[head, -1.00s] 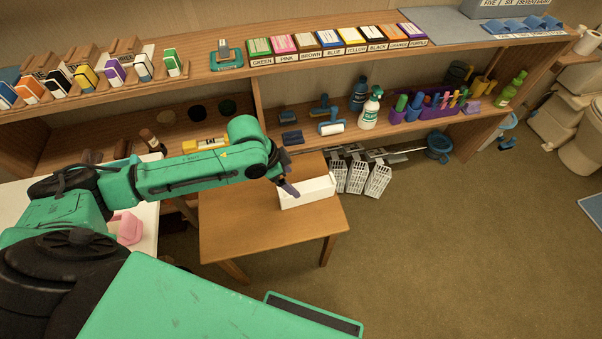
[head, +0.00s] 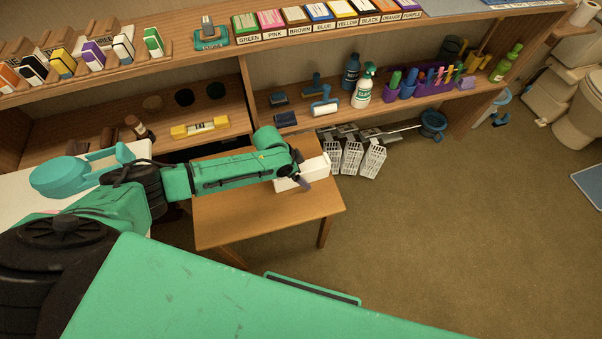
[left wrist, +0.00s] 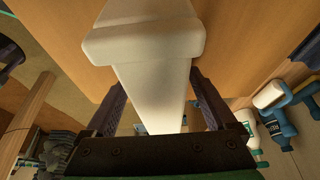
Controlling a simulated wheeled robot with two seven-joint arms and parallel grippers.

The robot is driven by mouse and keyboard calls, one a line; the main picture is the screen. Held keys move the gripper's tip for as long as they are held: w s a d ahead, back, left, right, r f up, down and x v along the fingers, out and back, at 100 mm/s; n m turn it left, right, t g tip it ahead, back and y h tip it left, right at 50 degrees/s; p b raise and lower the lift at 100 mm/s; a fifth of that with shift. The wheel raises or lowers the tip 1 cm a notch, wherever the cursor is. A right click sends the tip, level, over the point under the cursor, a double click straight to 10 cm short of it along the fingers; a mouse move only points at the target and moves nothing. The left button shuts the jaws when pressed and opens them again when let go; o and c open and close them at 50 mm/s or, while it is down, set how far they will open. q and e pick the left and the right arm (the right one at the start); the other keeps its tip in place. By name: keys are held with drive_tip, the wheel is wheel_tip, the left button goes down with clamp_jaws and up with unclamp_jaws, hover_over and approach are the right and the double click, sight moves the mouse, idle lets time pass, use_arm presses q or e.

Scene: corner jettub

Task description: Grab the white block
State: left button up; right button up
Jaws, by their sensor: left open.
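In the left wrist view the white block (left wrist: 148,40) stretches between the two dark fingers of my left gripper (left wrist: 157,82). The fingers are apart, one on each side of the block. I cannot tell whether either finger touches it. My right gripper is not in view.
White baskets (head: 352,158) stand on the floor just right of the table. The shelf unit (head: 222,125) with bottles and blocks runs behind it. A white table with a teal object (head: 75,175) is at left. The carpet (head: 450,220) at right is clear.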

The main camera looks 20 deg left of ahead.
use_arm(q)
clamp_jaws()
drive_tip(key=shift+r, duration=0.1)
